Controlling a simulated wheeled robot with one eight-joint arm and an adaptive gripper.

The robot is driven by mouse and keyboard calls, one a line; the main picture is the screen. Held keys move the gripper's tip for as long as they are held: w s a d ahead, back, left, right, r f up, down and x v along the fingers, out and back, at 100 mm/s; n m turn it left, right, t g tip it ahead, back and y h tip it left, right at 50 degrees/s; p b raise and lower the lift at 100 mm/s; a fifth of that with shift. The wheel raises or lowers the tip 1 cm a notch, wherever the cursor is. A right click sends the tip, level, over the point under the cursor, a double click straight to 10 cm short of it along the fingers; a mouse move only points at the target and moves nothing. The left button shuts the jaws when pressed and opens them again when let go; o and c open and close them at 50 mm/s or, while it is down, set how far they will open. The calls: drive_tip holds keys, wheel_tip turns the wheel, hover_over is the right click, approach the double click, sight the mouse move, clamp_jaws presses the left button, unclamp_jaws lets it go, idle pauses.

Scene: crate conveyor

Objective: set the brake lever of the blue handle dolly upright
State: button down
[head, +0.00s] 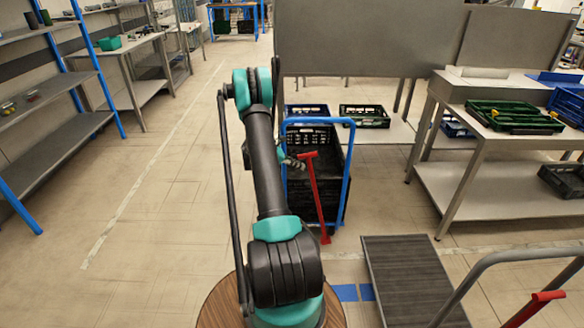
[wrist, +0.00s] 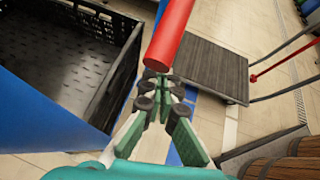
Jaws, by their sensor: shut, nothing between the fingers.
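The blue handle dolly (head: 349,178) stands ahead in the head view, with black crates stacked on it. Its red brake lever (head: 317,195) is at the near side, with a short crossbar on top. The top leans left in the picture; I cannot tell its exact angle. My gripper (head: 297,163) is just left of the lever's top. In the wrist view, the red lever (wrist: 170,35) comes down from the top edge to the fingertips of my gripper (wrist: 163,92). The fingers are shut with nothing between them. I cannot tell whether they touch the lever.
A second dolly with a dark deck (head: 405,275), grey handle and red lever (head: 537,305) stands at the near right. A steel table (head: 480,140) with green crates is at the right. A shelf rack (head: 60,85) stands left. The floor at left is clear.

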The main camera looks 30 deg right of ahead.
drive_tip(key=shift+s+d, duration=0.1)
drive_tip(key=shift+d, duration=0.15)
drive_tip(key=s+d+r+y, duration=0.1)
drive_tip(key=s+d, duration=0.2)
drive_tip(key=d, duration=0.3)
drive_tip(key=s+d+r+t+y, duration=0.1)
drive_tip(key=s+d, duration=0.3)
drive_tip(key=d, duration=0.2)
drive_tip(key=shift+s+r, duration=0.15)
drive_tip(key=shift+r, duration=0.15)
drive_tip(key=w+a+r, duration=0.2)
drive_tip(key=a+r, duration=0.1)
drive_tip(key=a, duration=0.2)
drive_tip(key=w+a+r, duration=0.2)
drive_tip(key=a+r, duration=0.1)
drive_tip(key=a, duration=0.3)
drive_tip(key=shift+w+a+r, duration=0.25)
drive_tip(key=shift+a+r, duration=0.05)
drive_tip(key=shift+r, duration=0.1)
